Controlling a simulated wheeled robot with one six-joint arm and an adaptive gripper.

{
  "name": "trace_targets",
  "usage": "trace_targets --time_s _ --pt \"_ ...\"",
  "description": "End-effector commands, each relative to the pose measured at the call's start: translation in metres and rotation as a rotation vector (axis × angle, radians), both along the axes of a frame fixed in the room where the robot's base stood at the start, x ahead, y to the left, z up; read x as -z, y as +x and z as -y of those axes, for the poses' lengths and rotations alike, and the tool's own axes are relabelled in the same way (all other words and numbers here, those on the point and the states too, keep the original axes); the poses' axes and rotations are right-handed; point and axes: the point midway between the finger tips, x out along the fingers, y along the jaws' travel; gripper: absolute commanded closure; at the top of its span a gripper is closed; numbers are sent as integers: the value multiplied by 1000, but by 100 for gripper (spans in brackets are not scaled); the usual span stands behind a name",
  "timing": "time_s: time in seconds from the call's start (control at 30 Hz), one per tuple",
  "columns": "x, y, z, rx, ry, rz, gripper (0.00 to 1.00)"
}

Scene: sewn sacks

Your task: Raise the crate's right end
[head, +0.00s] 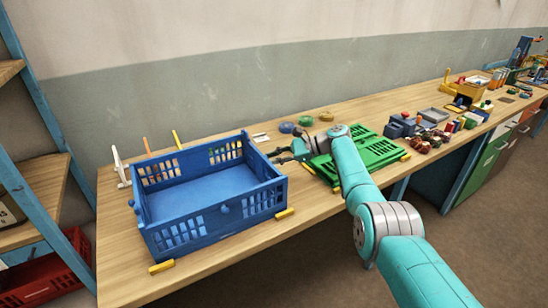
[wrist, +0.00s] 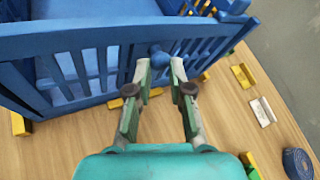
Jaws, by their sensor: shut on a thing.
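The blue crate (head: 165,227) stands open and empty on the wooden table, with slatted walls and a round knob on its near side. My gripper (head: 284,153) is at the crate's right end. In the wrist view my gripper (wrist: 160,68) is shut on the blue end knob (wrist: 161,57), which sits between its fingertips against the crate's slatted end wall (wrist: 85,62). The crate looks about level; I cannot tell whether its right end is clear of the table.
Yellow blocks (head: 161,267) lie by the crate's corners. A flat green folded crate (head: 378,151) lies right of my gripper. Tape rolls (head: 286,127) sit behind. A white upright piece (head: 121,168) stands at left. Small parts (head: 430,137) crowd the table further right.

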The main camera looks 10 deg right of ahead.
Motion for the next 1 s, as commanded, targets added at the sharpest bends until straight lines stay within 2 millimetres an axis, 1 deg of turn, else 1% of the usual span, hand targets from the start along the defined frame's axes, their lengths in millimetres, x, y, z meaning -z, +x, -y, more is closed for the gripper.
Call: trace_targets --time_s 0.03,0.53,0.57,0.6,0.9,1.0 --pt "13 -4 0 -2 -6 -19 100" --pt "15 -5 -2 -6 -6 -22 100" --pt "15 -5 -2 -6 -6 -22 75" --pt "15 -5 -2 -6 -6 -22 70" --pt "9 -3 -1 -4 -4 -13 70" --pt "7 -3 2 -3 -4 -10 70"
